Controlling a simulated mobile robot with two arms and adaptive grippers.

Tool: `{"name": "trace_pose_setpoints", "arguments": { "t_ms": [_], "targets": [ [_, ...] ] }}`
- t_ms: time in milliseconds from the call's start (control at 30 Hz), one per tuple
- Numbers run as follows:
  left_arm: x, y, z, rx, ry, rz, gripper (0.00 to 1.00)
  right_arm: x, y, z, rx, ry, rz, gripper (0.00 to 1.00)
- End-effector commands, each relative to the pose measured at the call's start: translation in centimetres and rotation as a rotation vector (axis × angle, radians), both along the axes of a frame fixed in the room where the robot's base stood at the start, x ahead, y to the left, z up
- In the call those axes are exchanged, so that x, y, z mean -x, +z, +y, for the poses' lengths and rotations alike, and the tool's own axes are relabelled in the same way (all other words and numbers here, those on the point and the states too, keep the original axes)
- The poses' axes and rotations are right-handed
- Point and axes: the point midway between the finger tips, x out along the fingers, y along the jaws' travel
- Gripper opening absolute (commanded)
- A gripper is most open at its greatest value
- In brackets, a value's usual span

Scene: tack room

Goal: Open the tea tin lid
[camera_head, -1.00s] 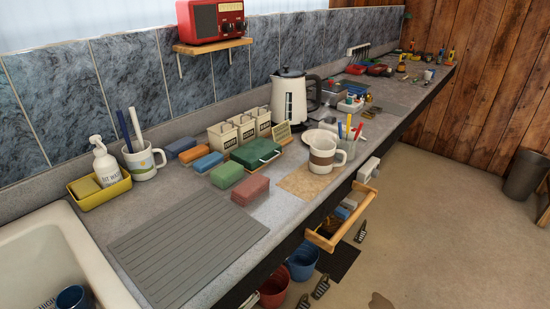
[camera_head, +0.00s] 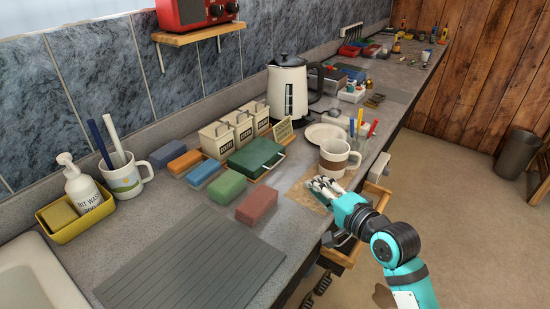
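Three cream tins with lids stand in a row on the counter against the tiled wall: a left one (camera_head: 216,141), a middle one (camera_head: 240,128) and a right one (camera_head: 261,118). Their dark front labels are too small to read surely, so I cannot tell which is the tea tin. All three lids look to be on. My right gripper (camera_head: 321,184) is over the brown mat in front of the mug, to the right of the tins and apart from them. Its fingers are too small to tell whether they are open. My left gripper is not in view.
A green box (camera_head: 256,158) and several coloured blocks lie in front of the tins. A kettle (camera_head: 287,92) stands to their right. A mug (camera_head: 336,158) with a brown band is close to my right gripper. An open drawer (camera_head: 343,257) sticks out below the counter edge.

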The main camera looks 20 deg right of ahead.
Motion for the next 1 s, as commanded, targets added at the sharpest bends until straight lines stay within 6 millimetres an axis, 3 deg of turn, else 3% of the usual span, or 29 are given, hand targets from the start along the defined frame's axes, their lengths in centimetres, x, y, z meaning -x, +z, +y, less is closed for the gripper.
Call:
{"name": "trace_pose_setpoints", "arguments": {
  "t_ms": [100, 200, 300, 667, 800, 1000],
  "targets": [
    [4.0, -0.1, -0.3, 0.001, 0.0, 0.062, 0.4, -1.9, -0.3, 0.6, 0.0, 0.001, 0.0, 0.15],
    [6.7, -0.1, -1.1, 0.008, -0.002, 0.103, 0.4, -4.0, -0.7, 1.1, 0.001, 0.001, 0.0, 0.15],
    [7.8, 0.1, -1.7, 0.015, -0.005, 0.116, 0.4, -6.1, -1.1, 1.7, 0.002, 0.001, 0.0, 0.15],
    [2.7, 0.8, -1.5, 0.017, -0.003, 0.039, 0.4, -13.0, -2.6, 3.6, 0.004, 0.002, 0.001, 0.15],
    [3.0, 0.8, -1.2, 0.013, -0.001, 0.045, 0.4, -14.6, -3.0, 4.0, 0.005, 0.001, 0.002, 0.15],
    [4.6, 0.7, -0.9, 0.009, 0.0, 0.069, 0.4, -15.5, -3.2, 4.3, 0.004, 0.001, 0.001, 0.15]
  ]
}}
